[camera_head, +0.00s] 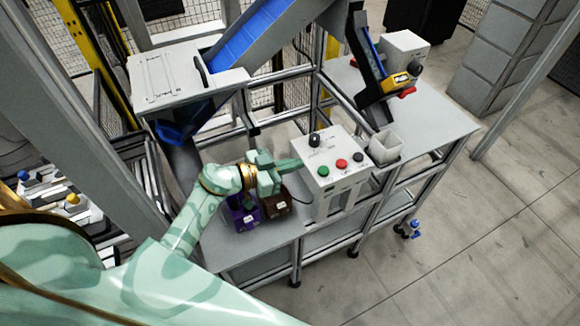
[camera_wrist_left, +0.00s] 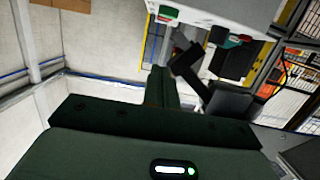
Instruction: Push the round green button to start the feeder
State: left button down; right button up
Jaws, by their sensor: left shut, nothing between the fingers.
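The round green button (camera_head: 323,171) is on the sloped top of a white control box (camera_head: 325,200), at the left end of a row with a red button (camera_head: 341,163) and a black one (camera_head: 359,157). My left gripper (camera_head: 294,164) is shut and empty. Its tips are just left of the green button in the head view, near the box's edge; whether they touch the box is unclear. In the left wrist view the shut fingers (camera_wrist_left: 163,82) point up toward the box, where small green and red parts show. My right gripper is not in view.
A black knob (camera_head: 314,140) stands up at the back of the box. A purple bin (camera_head: 243,214) and a brown bin (camera_head: 276,206) sit below my left wrist. A white cup-like container (camera_head: 385,147) stands right of the box. A blue chute (camera_head: 262,38) rises behind.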

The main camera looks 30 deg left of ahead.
pick_arm(q)
jog(key=b, duration=0.1)
send_over(314, 176)
jog(key=f, duration=0.1)
notch_tip(314, 176, down, 4)
jog(key=shift+r+b, duration=0.2)
jog(key=shift+b, duration=0.7)
jog(key=shift+f, duration=0.35)
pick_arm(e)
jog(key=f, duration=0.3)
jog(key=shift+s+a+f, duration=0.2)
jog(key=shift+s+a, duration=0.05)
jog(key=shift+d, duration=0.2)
